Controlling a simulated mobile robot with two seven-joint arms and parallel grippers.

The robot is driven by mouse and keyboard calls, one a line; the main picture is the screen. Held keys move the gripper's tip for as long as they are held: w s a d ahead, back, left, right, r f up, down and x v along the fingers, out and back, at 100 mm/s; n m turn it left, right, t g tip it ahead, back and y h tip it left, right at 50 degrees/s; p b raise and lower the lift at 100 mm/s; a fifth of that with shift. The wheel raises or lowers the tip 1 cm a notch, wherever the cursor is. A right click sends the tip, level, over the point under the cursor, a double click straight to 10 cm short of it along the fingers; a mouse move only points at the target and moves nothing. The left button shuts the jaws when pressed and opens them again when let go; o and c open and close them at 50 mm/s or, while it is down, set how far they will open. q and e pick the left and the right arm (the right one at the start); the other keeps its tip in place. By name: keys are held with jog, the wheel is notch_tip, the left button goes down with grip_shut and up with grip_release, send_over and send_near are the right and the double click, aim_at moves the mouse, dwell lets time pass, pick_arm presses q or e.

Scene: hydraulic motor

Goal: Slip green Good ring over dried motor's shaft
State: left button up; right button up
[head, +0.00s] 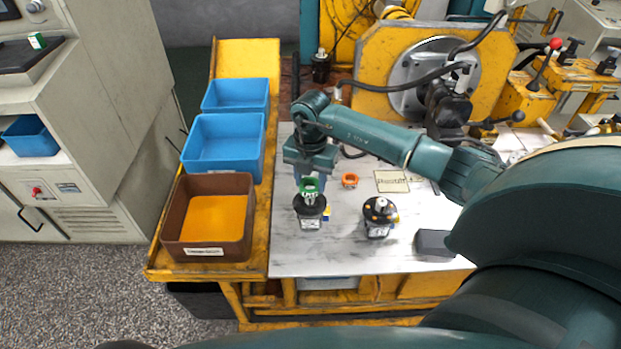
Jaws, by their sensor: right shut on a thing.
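The green ring (309,185) is in the head view, near the left side of the pale worktop. My right gripper (311,178) points down and is shut on it. A black motor (311,211) with a pale label stands upright directly below. The ring overlaps the top of this motor in the picture, and its shaft is mostly hidden. I cannot tell whether the ring is around the shaft or just above it. A second black motor (378,219) stands upright to the right. Nothing visible marks which motor is dried. My left gripper is not in view.
An orange ring (350,181) and a label plate (391,181) lie on the worktop (340,250). A dark grey block (433,243) is at right. A brown bin (174,222) with orange inside and two blue bins (187,155) stand left. Machinery (378,64) is behind.

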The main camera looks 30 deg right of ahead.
dwell(0.5)
jog(key=shift+f, duration=0.1)
jog(key=shift+f+b, duration=0.95)
jog(key=shift+f, duration=0.45)
jog(key=o, duration=1)
